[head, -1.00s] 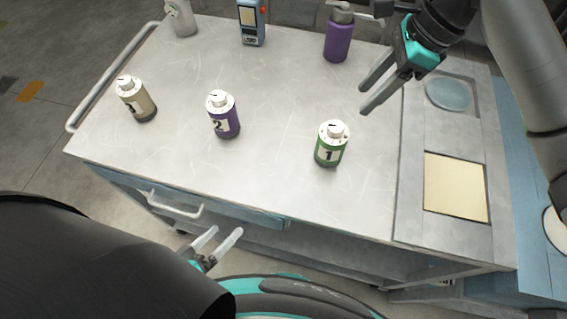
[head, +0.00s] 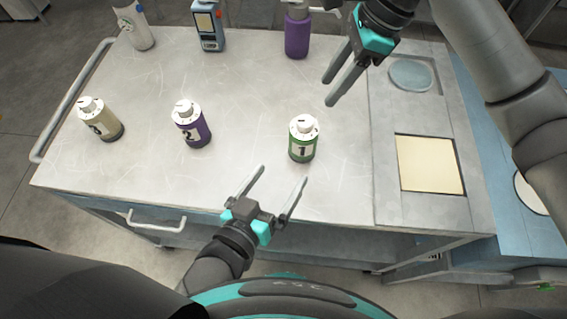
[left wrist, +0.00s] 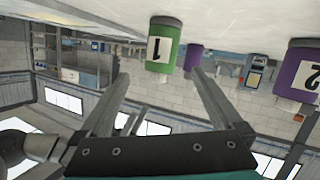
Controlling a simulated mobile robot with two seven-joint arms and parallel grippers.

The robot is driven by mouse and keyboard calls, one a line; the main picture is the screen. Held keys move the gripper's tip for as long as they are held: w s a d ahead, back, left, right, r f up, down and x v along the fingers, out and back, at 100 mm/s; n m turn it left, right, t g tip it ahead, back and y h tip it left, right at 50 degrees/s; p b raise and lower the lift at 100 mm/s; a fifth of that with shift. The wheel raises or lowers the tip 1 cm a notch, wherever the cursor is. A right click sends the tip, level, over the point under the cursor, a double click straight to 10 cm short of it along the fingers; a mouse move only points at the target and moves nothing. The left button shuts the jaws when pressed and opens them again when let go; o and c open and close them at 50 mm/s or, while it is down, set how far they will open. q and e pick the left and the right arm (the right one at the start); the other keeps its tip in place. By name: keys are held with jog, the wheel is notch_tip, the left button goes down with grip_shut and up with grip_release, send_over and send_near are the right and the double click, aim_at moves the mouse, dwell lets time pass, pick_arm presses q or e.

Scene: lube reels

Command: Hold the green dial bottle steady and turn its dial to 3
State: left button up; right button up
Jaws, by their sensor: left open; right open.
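The green dial bottle (head: 303,139) stands upright on the cart top, with a white dial cap and a label reading 1. My left gripper (head: 278,176) is open and empty, low at the cart's front edge, just in front of the green bottle and apart from it. In the left wrist view the picture is upside down, and the green bottle (left wrist: 162,48) shows beyond the spread fingers (left wrist: 163,85). My right gripper (head: 334,88) is open and empty, above the cart behind and to the right of the green bottle. The dial's exact setting is too small to read.
A purple bottle labelled 2 (head: 192,126) and a beige bottle (head: 101,121) stand to the left. A purple pump bottle (head: 297,35), a blue device (head: 208,28) and a pale bottle (head: 134,26) stand at the back. A cream pad (head: 430,164) and round dish (head: 411,74) lie right.

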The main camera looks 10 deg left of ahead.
aim_at(307, 128)
pick_arm(q)
jog(key=w+d+f, duration=0.1)
jog(key=w, duration=0.4)
jog(key=w+d+f+m+y, duration=0.1)
jog(key=w+d, duration=0.1)
jog(key=w, duration=0.3)
jog(key=w+d+f+m+g, duration=0.1)
jog(key=w+d, duration=0.1)
jog(key=w, duration=0.3)
jog(key=shift+w+f, duration=0.1)
dwell(0.4)
